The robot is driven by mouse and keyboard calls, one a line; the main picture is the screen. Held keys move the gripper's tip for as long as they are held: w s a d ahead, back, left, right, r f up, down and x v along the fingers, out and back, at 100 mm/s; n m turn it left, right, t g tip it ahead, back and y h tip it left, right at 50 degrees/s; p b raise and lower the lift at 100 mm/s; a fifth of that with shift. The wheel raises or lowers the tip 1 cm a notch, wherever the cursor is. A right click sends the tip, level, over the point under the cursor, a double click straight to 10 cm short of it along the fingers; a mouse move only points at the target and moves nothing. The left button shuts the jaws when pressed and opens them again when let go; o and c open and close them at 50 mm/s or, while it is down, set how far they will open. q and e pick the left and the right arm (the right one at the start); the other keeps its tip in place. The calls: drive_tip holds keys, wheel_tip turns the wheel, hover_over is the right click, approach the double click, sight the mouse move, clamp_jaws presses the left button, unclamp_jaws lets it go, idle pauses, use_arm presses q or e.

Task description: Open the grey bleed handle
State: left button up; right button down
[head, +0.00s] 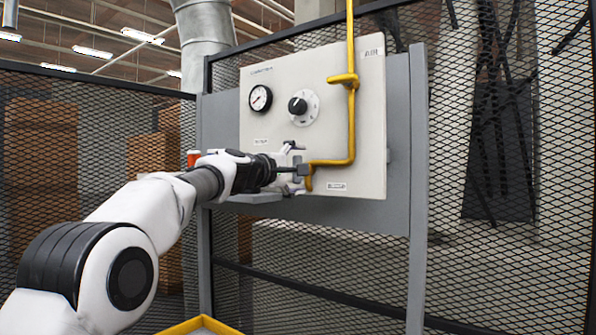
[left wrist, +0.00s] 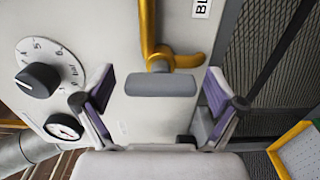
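The grey bleed handle (left wrist: 161,84) is a short rounded bar on the lower end of the yellow pipe (left wrist: 150,30), lying across the left wrist picture. In the head view the handle (head: 303,170) is a small dark grey piece in front of the pipe's lower bend, partly covered by my gripper. My left gripper (left wrist: 158,98) is open, with one purple-padded finger on each side of the handle and a clear gap at both ends. In the head view the left gripper (head: 292,169) is close to the panel at the handle. My right gripper is in neither view.
The cream panel (head: 320,80) carries a pressure gauge (head: 261,98) and a black dial knob (head: 298,106) above the gripper. The yellow pipe runs down its right side. A grey post (head: 418,190) stands right of it. Wire mesh fencing (head: 520,260) surrounds the place.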

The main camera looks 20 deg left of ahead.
use_arm(q)
drive_tip(key=v, duration=1.1)
drive_tip(key=shift+s, duration=0.35)
drive_tip(key=shift+a, duration=0.15)
